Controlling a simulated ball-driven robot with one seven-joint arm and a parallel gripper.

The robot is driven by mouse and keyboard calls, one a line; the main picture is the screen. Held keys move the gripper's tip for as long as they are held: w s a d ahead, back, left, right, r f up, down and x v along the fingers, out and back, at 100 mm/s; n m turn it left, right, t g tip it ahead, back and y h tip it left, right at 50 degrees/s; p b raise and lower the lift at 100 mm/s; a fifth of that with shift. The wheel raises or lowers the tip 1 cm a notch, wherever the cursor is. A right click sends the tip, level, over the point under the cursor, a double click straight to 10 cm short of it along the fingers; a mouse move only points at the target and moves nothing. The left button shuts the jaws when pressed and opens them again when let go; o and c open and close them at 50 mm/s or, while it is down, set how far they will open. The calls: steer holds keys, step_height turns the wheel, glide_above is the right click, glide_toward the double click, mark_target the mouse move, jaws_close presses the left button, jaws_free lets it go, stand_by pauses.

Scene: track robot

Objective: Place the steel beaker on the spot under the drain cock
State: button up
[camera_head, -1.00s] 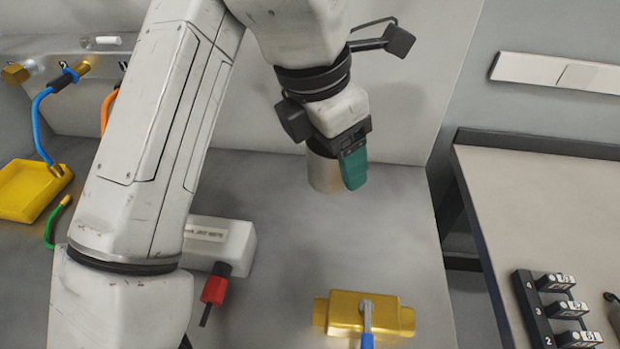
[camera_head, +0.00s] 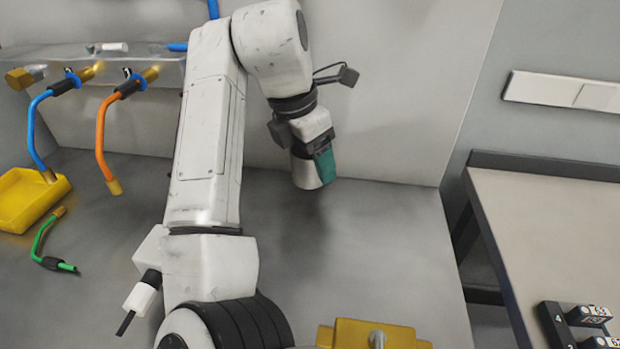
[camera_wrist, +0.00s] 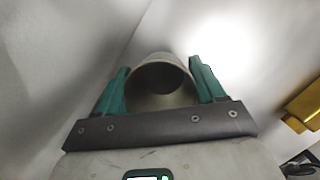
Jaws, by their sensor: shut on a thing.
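The steel beaker (camera_head: 306,174) is in my gripper (camera_head: 313,160), tilted and held above the grey bench, with a shadow below it. In the wrist view the beaker (camera_wrist: 162,80) shows its round open mouth between the two green fingers of my gripper (camera_wrist: 160,88), which are shut on its sides. A brass body with a lever (camera_head: 372,334) is cut off at the bottom of the head view; I cannot tell if it is the drain cock. Two brass taps, with a blue hose (camera_head: 36,130) and an orange hose (camera_head: 101,140), sit on the back ledge. No marked spot is clear.
A yellow tray (camera_head: 24,205) and a loose green hose (camera_head: 44,240) lie on the left of the bench. A side table (camera_head: 550,220) with black numbered blocks (camera_head: 582,318) stands at the right, past a gap.

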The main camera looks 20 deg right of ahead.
mark_target(310, 174)
steer(key=shift+w+d+f, duration=0.1)
steer(key=shift+w+f, duration=0.2)
steer(key=shift+f, duration=0.15)
steer(key=f, duration=0.1)
steer(key=f+b, duration=0.1)
steer(key=f, duration=0.1)
steer(key=shift+w+f, duration=0.25)
steer(key=shift+f, duration=0.05)
steer(key=o, duration=0.9)
steer(key=p+v, duration=0.1)
steer(key=v, duration=0.6)
steer(key=shift+r+p, duration=0.35)
